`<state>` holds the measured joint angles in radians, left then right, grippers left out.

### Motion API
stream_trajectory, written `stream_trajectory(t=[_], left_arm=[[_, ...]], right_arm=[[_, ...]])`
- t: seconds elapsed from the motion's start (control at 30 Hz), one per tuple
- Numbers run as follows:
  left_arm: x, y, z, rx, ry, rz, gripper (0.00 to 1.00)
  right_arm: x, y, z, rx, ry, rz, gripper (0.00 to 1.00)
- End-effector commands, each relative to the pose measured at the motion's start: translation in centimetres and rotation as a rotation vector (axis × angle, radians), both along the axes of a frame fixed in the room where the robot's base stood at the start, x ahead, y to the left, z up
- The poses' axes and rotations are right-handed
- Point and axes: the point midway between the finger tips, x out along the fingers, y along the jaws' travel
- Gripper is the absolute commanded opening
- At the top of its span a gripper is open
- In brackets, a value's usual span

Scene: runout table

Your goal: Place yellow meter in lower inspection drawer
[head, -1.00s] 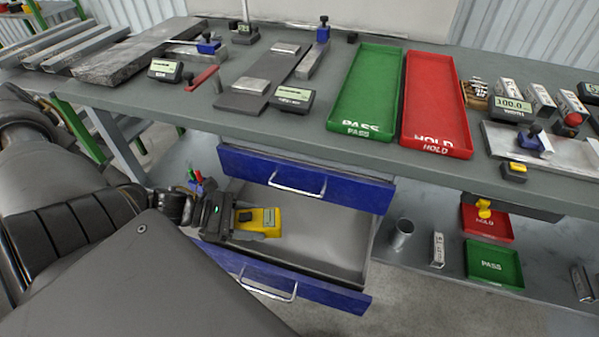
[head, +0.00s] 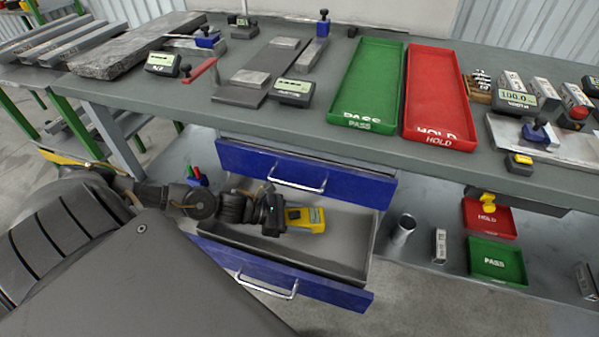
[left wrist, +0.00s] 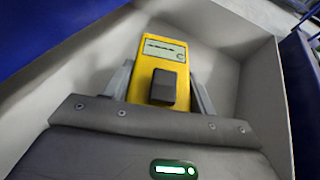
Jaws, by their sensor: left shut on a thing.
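The yellow meter (head: 306,219), with a grey display, is at the open lower inspection drawer (head: 345,251) under the bench. My left gripper (head: 288,217) is shut on the meter, with a finger on each side of it in the left wrist view (left wrist: 160,92). The left wrist view shows the meter (left wrist: 160,66) within the drawer's pale walls (left wrist: 225,50). I cannot tell whether the meter touches the drawer floor. My right gripper is not in view.
The upper blue drawer (head: 345,190) is closed above the open one. The bench top holds a green PASS tray (head: 368,85), a red HOLD tray (head: 435,90) and several gauges. A metal cup (head: 403,229) stands on the lower shelf, right of the drawer.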

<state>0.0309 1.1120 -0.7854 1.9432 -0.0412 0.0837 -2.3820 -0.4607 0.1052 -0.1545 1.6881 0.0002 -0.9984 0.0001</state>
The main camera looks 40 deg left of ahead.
Motion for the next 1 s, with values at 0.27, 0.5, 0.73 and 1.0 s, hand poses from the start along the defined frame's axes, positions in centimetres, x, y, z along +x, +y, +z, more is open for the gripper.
stream_trajectory(t=[0.27, 0.5, 0.73, 1.0], left_arm=[[-0.1, 0.0, -2.0, 0.0, 0.001, -0.001, 0.27], [-0.1, 0.0, -2.2, 0.0, 0.001, -0.001, 0.27], [-0.1, 0.0, -2.2, 0.001, 0.002, -0.001, 0.78], [-0.1, 0.0, -2.1, 0.001, 0.002, -0.001, 0.78]], right_arm=[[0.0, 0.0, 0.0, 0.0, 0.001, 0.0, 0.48], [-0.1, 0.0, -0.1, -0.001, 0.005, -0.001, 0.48], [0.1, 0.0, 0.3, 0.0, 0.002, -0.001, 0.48], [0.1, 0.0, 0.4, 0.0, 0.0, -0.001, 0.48]])
